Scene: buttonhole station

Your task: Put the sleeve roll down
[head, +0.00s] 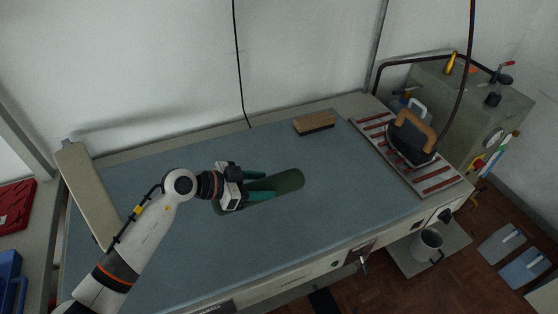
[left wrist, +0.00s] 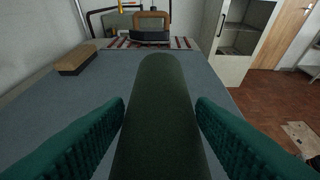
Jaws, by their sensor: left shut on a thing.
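The sleeve roll (head: 290,181) is a dark green, rounded cylinder over the middle of the blue-grey table top (head: 320,220). In the left wrist view the sleeve roll (left wrist: 158,110) runs lengthwise away from me between the fingers, its rounded far end pointing toward the iron. My left gripper (head: 262,188) is shut on it, with a teal finger on each side; the fingers (left wrist: 160,125) also show in the left wrist view. The near part of the roll is partly hidden by the gripper. I cannot tell whether its underside touches the table. My right gripper is not in view.
A wooden brush (head: 314,122) lies at the back edge. An iron (head: 410,138) stands on a red-striped rest (head: 436,182) at the right. A narrow beige board (head: 85,185) is at the left end. A mug (head: 427,244) sits lower right. The table front is clear.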

